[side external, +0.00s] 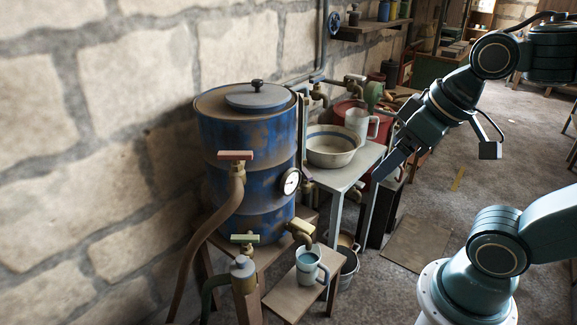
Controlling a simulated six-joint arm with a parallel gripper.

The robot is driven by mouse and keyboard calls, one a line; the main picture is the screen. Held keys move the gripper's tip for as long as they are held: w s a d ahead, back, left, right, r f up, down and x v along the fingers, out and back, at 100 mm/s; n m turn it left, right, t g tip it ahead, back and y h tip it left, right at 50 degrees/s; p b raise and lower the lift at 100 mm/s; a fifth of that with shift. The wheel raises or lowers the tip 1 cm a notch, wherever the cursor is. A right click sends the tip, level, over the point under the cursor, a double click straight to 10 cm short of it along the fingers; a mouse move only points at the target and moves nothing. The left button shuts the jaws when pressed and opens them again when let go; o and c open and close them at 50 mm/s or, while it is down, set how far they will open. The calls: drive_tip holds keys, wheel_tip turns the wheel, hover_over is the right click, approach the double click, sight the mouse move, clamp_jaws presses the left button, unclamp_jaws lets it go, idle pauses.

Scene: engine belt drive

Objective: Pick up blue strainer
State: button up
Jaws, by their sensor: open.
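No thing that I can surely call a blue strainer shows. A pale basin (332,147) with a blue band inside its rim sits on a small grey table (360,167); I cannot tell whether it has holes. My gripper (389,166) is open, pointing down and left beside the right edge of that table, right of the basin. I see nothing between its fingers, though they are small here. A pale blue mug (308,264) stands on a low wooden stool under a tap.
A large blue drum (247,165) with taps and a gauge stands left of the table. A white pitcher (361,124) and a red tub (352,108) are behind the basin. A metal bucket (347,268) is beside the stool. Open floor lies to the right.

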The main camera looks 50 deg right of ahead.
drive_tip(key=w+a+f+m+g+y, duration=0.1)
drive_tip(key=w+a+f+m+y, duration=0.2)
drive_tip(key=w+f, duration=0.55)
drive_tip(key=w+f+m+g+y, duration=0.1)
drive_tip(key=w+f+m+y, duration=0.35)
drive_tip(key=w, duration=0.65)
drive_tip(key=w+f+m+y, duration=0.1)
drive_tip(key=w+f+m, duration=0.1)
drive_tip(key=f+m, duration=0.35)
drive_tip(key=w+f+m+y, duration=0.1)
drive_tip(key=w+f+m, duration=0.15)
drive_tip(key=f, duration=0.55)
drive_tip(key=m+t+y, duration=0.1)
drive_tip(key=m+t, duration=0.4)
drive_tip(key=m, duration=0.5)
approach(248, 265)
drive_tip(key=shift+d, duration=0.1)
drive_tip(key=shift+w, duration=0.1)
drive_tip(key=shift+x, duration=4.2)
